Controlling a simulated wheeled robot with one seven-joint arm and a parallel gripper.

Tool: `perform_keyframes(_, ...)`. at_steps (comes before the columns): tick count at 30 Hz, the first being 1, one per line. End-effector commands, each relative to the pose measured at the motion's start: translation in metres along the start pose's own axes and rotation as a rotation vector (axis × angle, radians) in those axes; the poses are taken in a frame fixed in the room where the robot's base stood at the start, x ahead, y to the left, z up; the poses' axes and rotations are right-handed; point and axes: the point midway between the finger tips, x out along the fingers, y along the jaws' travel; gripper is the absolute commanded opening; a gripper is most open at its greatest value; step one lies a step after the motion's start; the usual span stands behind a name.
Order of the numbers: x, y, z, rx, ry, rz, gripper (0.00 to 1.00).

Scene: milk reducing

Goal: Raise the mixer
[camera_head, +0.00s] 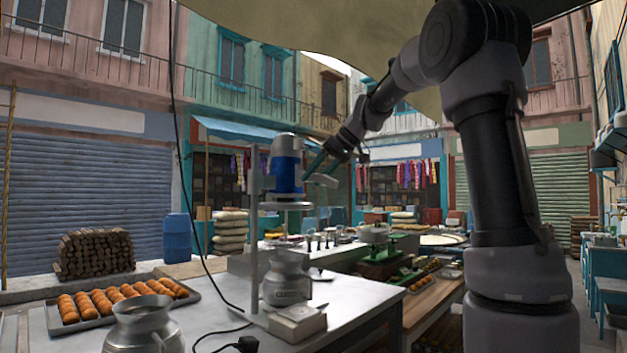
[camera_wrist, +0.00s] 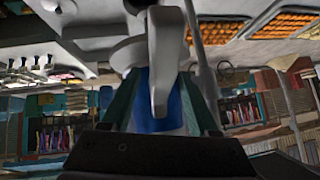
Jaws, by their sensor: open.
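The mixer (camera_head: 287,176) has a blue motor body with a silver cap and hangs on an upright metal stand (camera_head: 254,230) on the table. A steel pot (camera_head: 286,279) stands below it. My gripper (camera_head: 316,163) is just right of the motor, at about its height. In the wrist view, my gripper (camera_wrist: 163,100) is open, with a teal finger on each side of a pale grey handle (camera_wrist: 161,60). The blue motor (camera_wrist: 150,112) shows behind the handle. I cannot tell whether the fingers touch the handle.
A grey box (camera_head: 297,322) stands at the stand's foot. A second steel pot (camera_head: 144,325) is at the table's front, and a tray of orange rolls (camera_head: 120,302) at left. A black cable (camera_head: 186,200) hangs left of the stand. A green scale (camera_head: 375,240) stands at right.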

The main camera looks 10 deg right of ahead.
Motion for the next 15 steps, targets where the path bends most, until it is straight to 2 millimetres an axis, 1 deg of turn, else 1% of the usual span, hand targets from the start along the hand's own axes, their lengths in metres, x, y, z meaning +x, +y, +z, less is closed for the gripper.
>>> perform_keyframes(1,-0.010,0.000,-0.001,0.000,0.004,0.003,0.61)
perform_keyframes(9,-0.064,0.001,-0.001,0.001,0.003,0.004,0.61)
perform_keyframes(12,-0.080,0.001,0.000,0.000,0.002,0.003,0.61)
perform_keyframes(15,-0.091,0.001,0.000,0.000,0.002,0.003,0.61)
